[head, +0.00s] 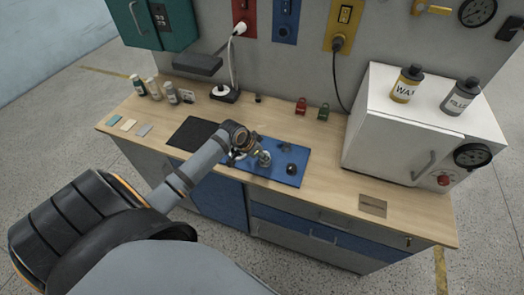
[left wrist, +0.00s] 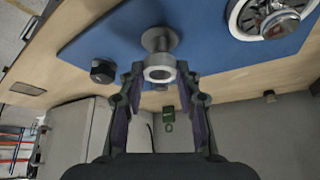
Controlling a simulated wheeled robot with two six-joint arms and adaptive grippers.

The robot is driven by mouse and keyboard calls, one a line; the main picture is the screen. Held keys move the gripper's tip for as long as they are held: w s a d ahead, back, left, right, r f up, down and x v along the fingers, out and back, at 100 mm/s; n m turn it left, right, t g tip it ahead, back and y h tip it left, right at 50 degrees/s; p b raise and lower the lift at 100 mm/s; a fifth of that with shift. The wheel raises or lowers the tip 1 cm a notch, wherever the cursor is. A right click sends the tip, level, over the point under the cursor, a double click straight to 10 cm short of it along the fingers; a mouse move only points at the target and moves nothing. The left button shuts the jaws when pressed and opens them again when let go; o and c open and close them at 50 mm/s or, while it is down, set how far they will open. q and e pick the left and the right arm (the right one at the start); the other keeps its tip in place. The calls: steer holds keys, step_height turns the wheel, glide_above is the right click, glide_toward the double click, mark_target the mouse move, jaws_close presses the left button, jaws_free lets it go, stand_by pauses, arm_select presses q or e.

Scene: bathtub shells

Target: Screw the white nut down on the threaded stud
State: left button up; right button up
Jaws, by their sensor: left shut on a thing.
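The white nut (left wrist: 160,74) is a pale ring seen between my left gripper's fingertips (left wrist: 160,78) in the left wrist view. The fingers are shut on it from both sides. A grey post with a wide round flange (left wrist: 158,39), apparently the stud, stands on the blue mat (left wrist: 95,38) directly beyond the nut. The nut is in line with the post, but I cannot tell how far it sits on the threads. In the head view my left gripper (head: 262,157) is low over the blue mat (head: 293,178), hiding most of the nut and stud. My right gripper is not in view.
On the mat a black knob (left wrist: 103,70) stands to one side and a white-rimmed round part with a metal cap (left wrist: 280,22) to the other. A black pad (head: 192,134) lies left of the mat. A white cabinet (head: 400,130) stands right; the bench front right is mostly clear.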

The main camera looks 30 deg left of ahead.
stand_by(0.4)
arm_select(q)
steer(key=shift+p, duration=0.35)
steer(key=shift+f+b, duration=0.95)
steer(key=shift+f, duration=0.5)
steer(key=o, duration=1)
steer(key=shift+r, duration=0.1)
steer(key=shift+v, duration=5.95)
